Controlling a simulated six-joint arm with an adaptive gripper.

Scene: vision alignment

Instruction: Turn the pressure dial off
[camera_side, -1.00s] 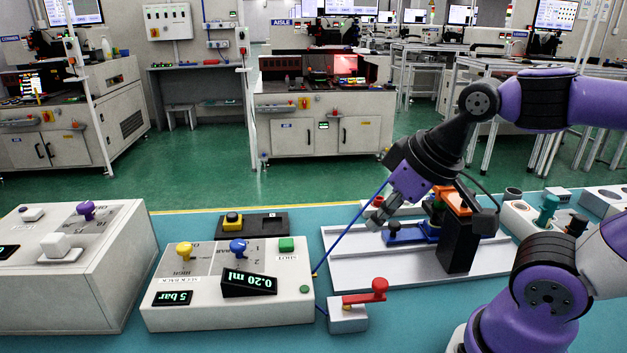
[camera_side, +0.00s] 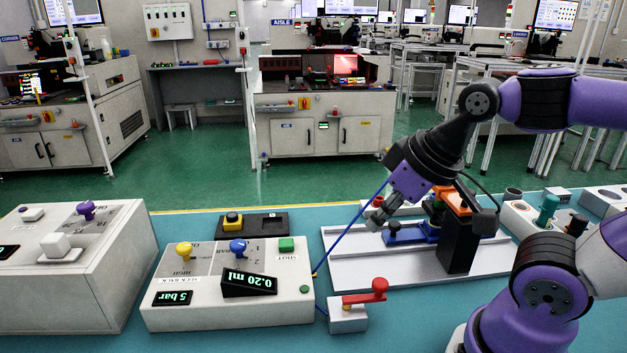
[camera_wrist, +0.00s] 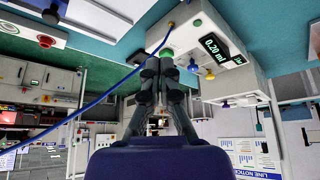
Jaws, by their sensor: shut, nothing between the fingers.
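In the side view a white control box stands on the teal bench, with a yellow knob (camera_side: 184,250) at its left and a blue knob (camera_side: 237,247) near its middle. Its front display reads 5 bar (camera_side: 173,298), and a raised display reads 0.20 ml (camera_side: 249,284). I cannot tell for certain which knob is the pressure dial. My gripper (camera_side: 374,221) is shut and empty, pointing down and left, to the right of the box and apart from both knobs. In the wrist view its fingertips (camera_wrist: 159,62) overlap the box's green button (camera_wrist: 167,53), and the blue knob (camera_wrist: 193,66) lies to their right.
A red-handled lever (camera_side: 365,298) stands right of the box, and a blue tube (camera_side: 350,230) rises from the box's right end. A larger box with a purple knob (camera_side: 86,209) stands at left. A white fixture plate (camera_side: 360,265) lies below my gripper.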

